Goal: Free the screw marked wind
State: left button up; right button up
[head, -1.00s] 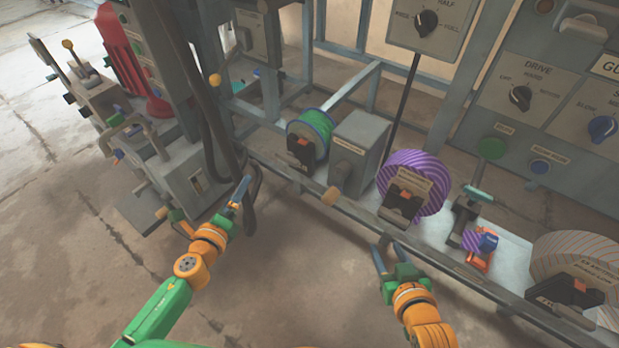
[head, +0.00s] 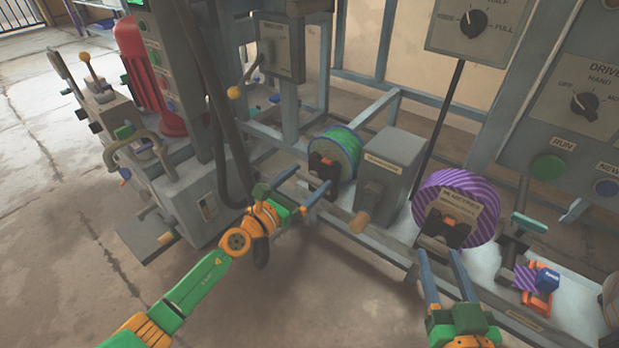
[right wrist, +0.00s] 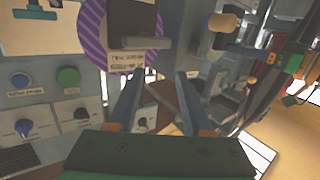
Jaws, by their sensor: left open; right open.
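No marking reading wind is legible, so I cannot tell which part is that screw. A teal crossbar (head: 530,223) sits on a dark post at the right of the bench. A grey box (head: 391,170) with a small unreadable label has a wooden knob (head: 359,222) at its front. My left gripper (head: 311,187) is open and empty, in front of the green spool (head: 342,147). My right gripper (head: 441,254) is open and empty, just in front of the purple striped spool (head: 483,195). In the right wrist view its fingers (right wrist: 158,82) are apart below that spool's label.
A blue and orange piece (head: 540,283) lies on the bench (head: 480,270) at the right. A panel (head: 560,130) with knobs and a green button stands behind it. Dark hanging cables (head: 215,110) and a grey machine (head: 190,175) stand left. The floor (head: 330,305) in front is clear.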

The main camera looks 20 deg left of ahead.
pick_arm(q)
jog(key=shift+w+d, duration=0.25)
jog(key=shift+w, duration=0.3)
pick_arm(e)
jog(key=shift+a+r+t, duration=0.1)
jog(key=shift+r+t, duration=0.3)
jog(key=shift+r, duration=0.2)
pick_arm(q)
jog(key=shift+c, duration=0.2)
jog(key=c, duration=1)
pick_arm(e)
jog(key=shift+f, duration=0.1)
